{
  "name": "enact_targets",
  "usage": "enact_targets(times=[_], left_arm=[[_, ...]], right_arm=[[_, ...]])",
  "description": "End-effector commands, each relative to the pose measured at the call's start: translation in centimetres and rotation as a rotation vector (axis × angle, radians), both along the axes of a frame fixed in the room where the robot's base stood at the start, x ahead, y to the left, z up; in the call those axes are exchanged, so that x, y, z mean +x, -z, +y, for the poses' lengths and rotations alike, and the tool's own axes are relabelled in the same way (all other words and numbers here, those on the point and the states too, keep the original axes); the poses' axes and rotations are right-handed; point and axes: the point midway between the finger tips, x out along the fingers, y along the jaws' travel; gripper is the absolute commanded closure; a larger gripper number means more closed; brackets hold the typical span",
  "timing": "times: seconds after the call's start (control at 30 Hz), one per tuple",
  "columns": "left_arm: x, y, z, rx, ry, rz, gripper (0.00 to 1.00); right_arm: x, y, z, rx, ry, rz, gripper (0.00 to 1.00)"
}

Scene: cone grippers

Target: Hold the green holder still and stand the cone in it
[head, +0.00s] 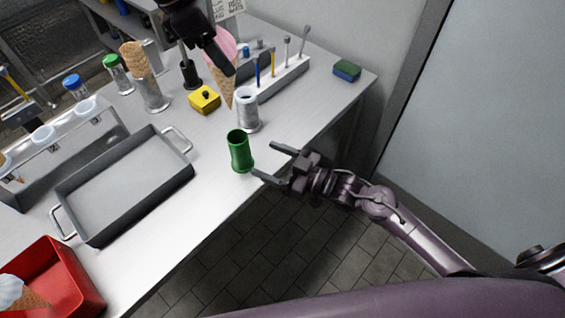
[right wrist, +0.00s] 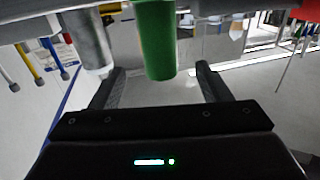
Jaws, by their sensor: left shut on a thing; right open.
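The green holder (head: 240,152) stands upright on the metal table near its front edge. It also shows in the right wrist view (right wrist: 156,45), between and beyond the open fingers. My right gripper (head: 268,163) is open and empty, just right of the holder, with its fingers pointing at it. In the right wrist view my right gripper (right wrist: 160,85) has a finger on each side of the green holder's line. My left gripper (head: 226,62) is shut on the cone (head: 222,68), a waffle cone with a pink top, held tip down above the table, behind the green holder. The gripper partly hides the cone.
A grey metal holder (head: 248,112) stands just behind the green one. A yellow block (head: 205,99), a tool rack (head: 284,78) and a holder with a waffle cone (head: 153,95) stand further back. A grey tray (head: 186,178) lies left, a red bin (head: 84,280) front left.

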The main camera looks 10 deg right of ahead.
Motion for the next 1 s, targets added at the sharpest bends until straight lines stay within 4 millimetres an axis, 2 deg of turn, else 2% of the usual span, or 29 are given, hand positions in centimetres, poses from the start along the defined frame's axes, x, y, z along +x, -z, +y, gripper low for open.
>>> enact_targets(times=[0.2,0.43,0.63,0.9,1.0], left_arm=[[0.0,0.0,0.0,0.000,0.000,0.000,0.57],[0.0,0.0,0.0,0.000,0.000,0.000,0.57],[0.0,0.0,0.0,0.000,0.000,0.000,0.57],[0.0,0.0,0.0,0.000,0.000,0.000,0.57],[0.0,0.0,0.0,0.000,0.000,0.000,0.57]], right_arm=[[2.9,-0.1,3.4,0.004,0.002,-0.003,0.30],[5.1,-0.1,5.9,0.002,0.002,-0.003,0.30],[5.8,0.0,6.8,-0.001,0.003,-0.002,0.30],[5.8,0.0,6.9,-0.001,0.002,-0.002,0.30],[5.8,0.0,6.9,-0.001,0.002,-0.002,0.43]])
